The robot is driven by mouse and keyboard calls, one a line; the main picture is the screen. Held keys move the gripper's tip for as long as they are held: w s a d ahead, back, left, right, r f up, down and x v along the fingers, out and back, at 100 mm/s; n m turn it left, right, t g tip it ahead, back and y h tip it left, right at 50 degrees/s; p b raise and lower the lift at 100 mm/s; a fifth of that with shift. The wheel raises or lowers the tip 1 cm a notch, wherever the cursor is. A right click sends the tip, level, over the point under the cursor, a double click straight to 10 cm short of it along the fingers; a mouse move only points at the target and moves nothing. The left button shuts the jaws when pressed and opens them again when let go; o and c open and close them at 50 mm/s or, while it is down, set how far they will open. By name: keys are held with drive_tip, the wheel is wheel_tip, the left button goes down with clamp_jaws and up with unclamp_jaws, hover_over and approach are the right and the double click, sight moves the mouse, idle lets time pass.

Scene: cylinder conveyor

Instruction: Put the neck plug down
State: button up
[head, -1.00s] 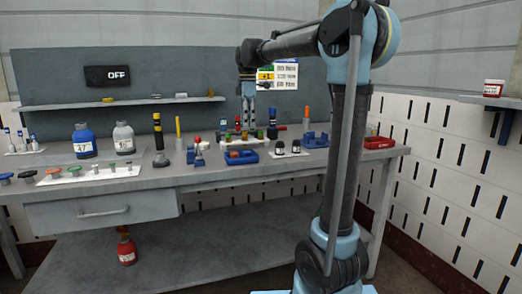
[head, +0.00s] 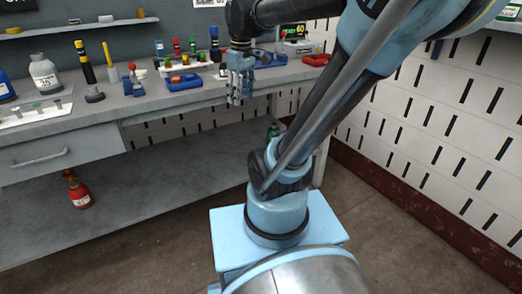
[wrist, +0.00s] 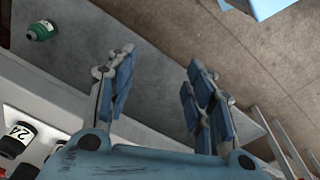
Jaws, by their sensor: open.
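My gripper (head: 236,98) is open, its fingers hanging down in front of the workbench's front edge. I cannot tell for certain which thing is the neck plug. A small blue tray (head: 172,87) with an orange piece (head: 177,80) in it sits on the bench left of my gripper. Black-capped bottles, one labelled 24 (wrist: 17,140), show at the wrist view's lower left.
The grey workbench (head: 140,106) holds several bottles, coloured tools and a red tray (head: 316,60). A green bottle (head: 273,131) stands on the lower shelf (head: 150,180); the wrist view also shows it (wrist: 41,30). A red bottle (head: 78,190) stands below the drawer. Open floor lies in front.

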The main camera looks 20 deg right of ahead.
drive_tip(key=s+d+f+m, duration=0.4)
drive_tip(key=s+f+m, duration=0.3)
drive_tip(key=s+f, duration=0.5)
wheel_tip(320, 180, down, 4)
drive_tip(key=shift+m+t, duration=0.3)
drive_tip(key=shift+t, duration=0.1)
drive_tip(key=shift+w+f, duration=0.2)
drive_tip(key=shift+w, duration=0.25)
